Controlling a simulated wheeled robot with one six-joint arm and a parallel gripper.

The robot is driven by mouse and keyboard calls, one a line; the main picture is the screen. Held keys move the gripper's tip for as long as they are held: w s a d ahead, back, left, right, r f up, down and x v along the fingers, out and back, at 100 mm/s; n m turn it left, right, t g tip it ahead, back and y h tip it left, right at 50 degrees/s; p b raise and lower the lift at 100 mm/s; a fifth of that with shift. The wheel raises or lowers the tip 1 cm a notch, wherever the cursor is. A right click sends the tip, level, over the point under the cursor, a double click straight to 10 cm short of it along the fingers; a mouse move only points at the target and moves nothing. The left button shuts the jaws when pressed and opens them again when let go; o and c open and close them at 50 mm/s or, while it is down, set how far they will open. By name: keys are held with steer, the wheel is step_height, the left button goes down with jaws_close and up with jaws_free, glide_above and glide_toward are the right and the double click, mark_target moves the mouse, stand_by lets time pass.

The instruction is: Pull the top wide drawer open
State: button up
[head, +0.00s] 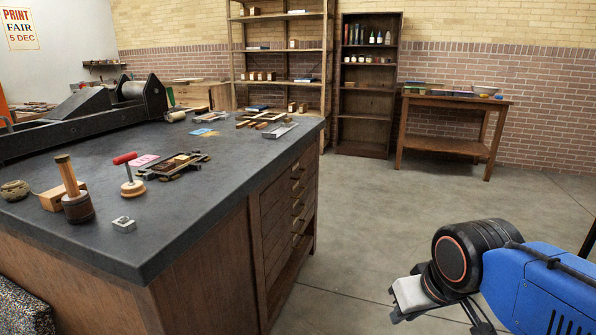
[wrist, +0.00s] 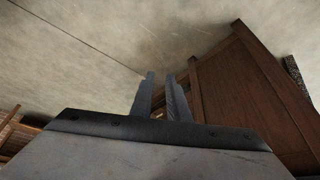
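The wooden cabinet (head: 215,255) under the dark worktop has a stack of several wide drawers on its right face, seen at a steep angle in the head view. The top wide drawer (head: 283,183) is just below the worktop edge and looks flush with the face. Small brass pulls (head: 298,187) run down the stack. My gripper (head: 438,314) is low at the right, well apart from the drawers, over bare floor. In the wrist view its two fingers (wrist: 161,92) stand apart with a gap, holding nothing visible. The cabinet's wooden side (wrist: 245,90) shows to their right.
Shelves (head: 367,100) and a side table (head: 455,103) stand by the brick wall. The floor (head: 370,220) between cabinet and gripper is clear.

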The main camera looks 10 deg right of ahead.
mark_target(302, 175)
steer(key=w+a+r+n+t, duration=0.1)
steer(key=w+a+n+t, duration=0.15)
steer(key=w, duration=1.05)
steer(key=w+a+r+n+t, duration=0.1)
steer(key=w+a+t, duration=0.15)
steer(key=w, duration=1.15)
steer(key=w+a+r+n+t, duration=0.1)
steer(key=w+r+n+t, duration=0.15)
steer(key=w, duration=1.05)
steer(key=w+a+f+n+t+h, duration=0.15)
steer(key=w+f+t, duration=0.35)
steer(key=w, duration=0.5)
steer(key=w+a+f+n+t+h, duration=0.1)
steer(key=w+f+n+t+h, duration=0.15)
steer(key=w+f, duration=0.55)
steer(key=x, duration=0.6)
steer(key=r+x, duration=0.1)
steer(key=x, duration=0.6)
steer(key=a+r+x, duration=0.1)
steer(key=x, duration=0.5)
steer(key=shift+w, duration=0.1)
steer(key=shift+c, duration=0.2)
jaws_close()
